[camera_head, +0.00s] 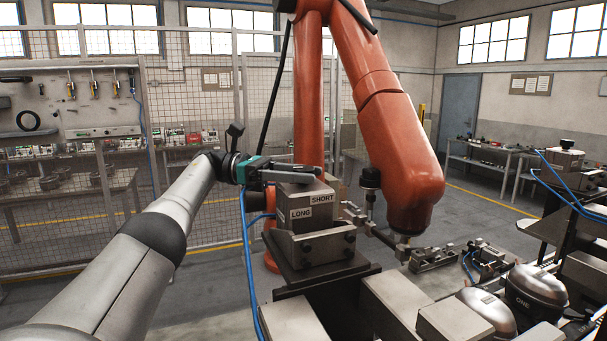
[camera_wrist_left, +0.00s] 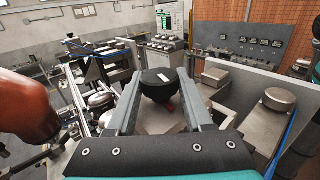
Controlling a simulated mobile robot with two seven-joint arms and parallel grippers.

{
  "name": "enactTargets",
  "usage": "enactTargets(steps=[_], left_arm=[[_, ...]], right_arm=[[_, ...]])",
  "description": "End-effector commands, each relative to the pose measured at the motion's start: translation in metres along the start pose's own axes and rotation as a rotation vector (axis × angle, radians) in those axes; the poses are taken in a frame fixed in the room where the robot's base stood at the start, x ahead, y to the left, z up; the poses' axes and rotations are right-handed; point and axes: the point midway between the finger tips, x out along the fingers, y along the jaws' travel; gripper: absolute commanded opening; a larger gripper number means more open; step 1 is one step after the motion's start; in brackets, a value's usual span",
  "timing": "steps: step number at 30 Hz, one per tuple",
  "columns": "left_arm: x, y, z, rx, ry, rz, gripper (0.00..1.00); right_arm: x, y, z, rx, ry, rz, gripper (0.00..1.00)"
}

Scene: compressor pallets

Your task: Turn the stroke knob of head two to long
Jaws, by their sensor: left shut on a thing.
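The metal head (camera_head: 305,205) in the middle of the head view carries the labels LONG (camera_head: 301,213) and SHORT (camera_head: 322,198). My left gripper (camera_head: 312,172) reaches in from the left, low over the top of this head. In the left wrist view a dark round knob (camera_wrist_left: 158,86) with a white mark sits between the two fingers of the left gripper (camera_wrist_left: 160,80), and they are shut on it. In the head view the fingers hide the knob. A small red spot shows below the knob in the wrist view. My right gripper is not in view.
A large orange robot arm (camera_head: 390,130) stands close behind and right of the head. Another head with a black knob (camera_head: 567,144) stands at the far right. Domed compressors (camera_head: 535,289) sit at the lower right. A blue hose (camera_head: 247,265) hangs left of the head.

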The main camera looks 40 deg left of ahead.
Motion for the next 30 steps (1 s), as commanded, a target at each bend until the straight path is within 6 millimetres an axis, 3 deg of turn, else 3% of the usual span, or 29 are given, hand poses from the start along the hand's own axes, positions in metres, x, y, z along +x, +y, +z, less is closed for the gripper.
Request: enactTargets(steps=[8, 9, 16, 30], left_arm=[[-0.0002, 0.0001, 0.0016, 0.005, -0.003, 0.001, 0.0], [-0.0002, 0.0001, 0.0017, 0.005, -0.003, 0.001, 0.55], [-0.0002, 0.0001, 0.0009, 0.003, -0.002, 0.001, 0.8], [-0.0002, -0.0003, -0.0011, 0.001, 0.002, 0.015, 0.81]], right_arm=[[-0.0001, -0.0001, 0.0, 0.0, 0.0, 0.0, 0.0], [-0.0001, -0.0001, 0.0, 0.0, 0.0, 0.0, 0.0], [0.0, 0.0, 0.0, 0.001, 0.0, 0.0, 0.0], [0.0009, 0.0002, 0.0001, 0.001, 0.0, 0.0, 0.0]])
